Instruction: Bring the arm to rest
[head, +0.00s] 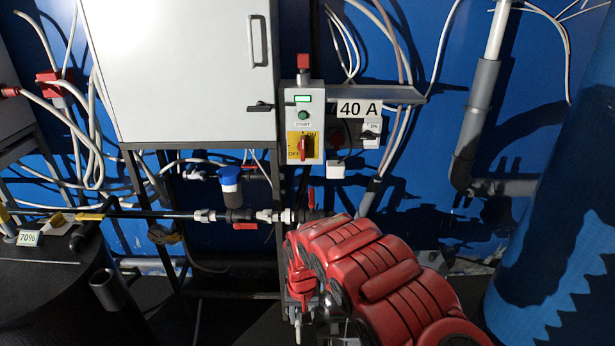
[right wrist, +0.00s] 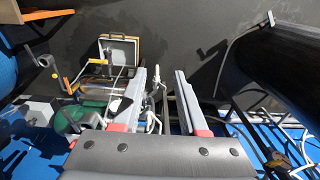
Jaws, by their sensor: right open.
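My right arm, with its red ribbed links, reaches in from the lower right of the head view, in front of the pipework. Its gripper cannot be made out clearly in the head view. In the right wrist view the right gripper (right wrist: 160,77) has its two grey fingers apart, with nothing held between them. Beyond the fingers there is dark floor, with small pale fittings behind the gap. My left gripper is not in view.
A control box (head: 303,122) with a red rotary switch (head: 305,148) hangs beside a white cabinet (head: 183,68) and a "40 A" label (head: 359,109). A horizontal black pipe (head: 160,214) runs left of my arm. A blue tank (head: 562,220) stands right.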

